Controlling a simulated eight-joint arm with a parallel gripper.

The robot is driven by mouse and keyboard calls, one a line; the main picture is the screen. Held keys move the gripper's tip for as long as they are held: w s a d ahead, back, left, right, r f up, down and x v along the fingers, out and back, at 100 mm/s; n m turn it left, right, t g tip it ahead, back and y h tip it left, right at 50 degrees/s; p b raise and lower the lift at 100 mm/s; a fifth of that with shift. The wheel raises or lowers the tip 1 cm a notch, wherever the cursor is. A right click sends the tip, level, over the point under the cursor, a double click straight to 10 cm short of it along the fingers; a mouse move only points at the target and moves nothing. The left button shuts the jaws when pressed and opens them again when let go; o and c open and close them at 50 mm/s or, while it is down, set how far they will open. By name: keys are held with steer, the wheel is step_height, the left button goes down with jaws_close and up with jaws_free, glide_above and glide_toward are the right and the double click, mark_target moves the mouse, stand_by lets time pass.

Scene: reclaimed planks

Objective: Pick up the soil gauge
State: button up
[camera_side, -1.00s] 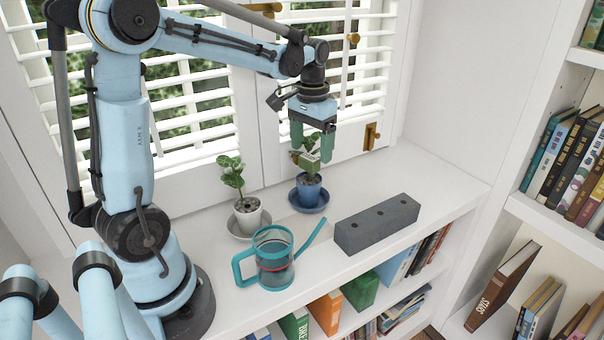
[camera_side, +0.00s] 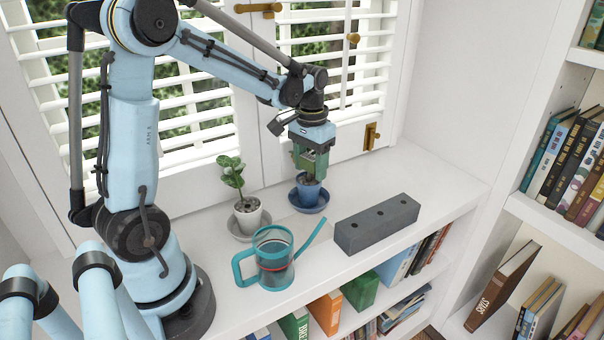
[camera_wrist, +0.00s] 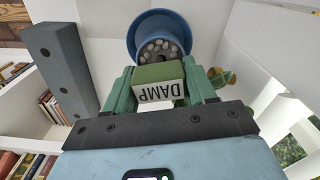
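The soil gauge (camera_wrist: 158,90) is a small box with a green top and a white face marked DAMP, upside down in the wrist view. It sits between the green fingers of my gripper (camera_wrist: 161,82), which press against both its sides. In the side view my gripper (camera_side: 309,167) is low over the blue pot (camera_side: 308,196), and its fingers mostly hide the gauge. The pot stands in a blue saucer and shows pebbles in the wrist view. The gauge's lower end is hidden, so I cannot tell whether it is in the pot.
A white pot (camera_side: 249,217) with a plant stands left of the blue pot. A teal watering can (camera_side: 273,262) is in front, its spout pointing towards the grey block (camera_side: 377,224) with holes. The window shutters (camera_side: 190,110) are close behind.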

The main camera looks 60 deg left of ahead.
steer(key=c, duration=0.7)
steer(key=shift+r, duration=0.1)
steer(key=shift+r, duration=0.4)
step_height(320, 180, up, 3)
steer(key=shift+f, duration=0.1)
steer(key=shift+s+d+r, duration=0.4)
steer(key=shift+d+r, duration=1.5)
steer(key=shift+r, duration=0.3)
steer(key=shift+s+d+r, duration=0.35)
steer(key=shift+d+r, duration=1.55)
steer(key=shift+r, duration=0.3)
steer(key=shift+s+d+r, duration=0.4)
steer(key=shift+d+r, duration=1.5)
steer(key=shift+r, duration=0.3)
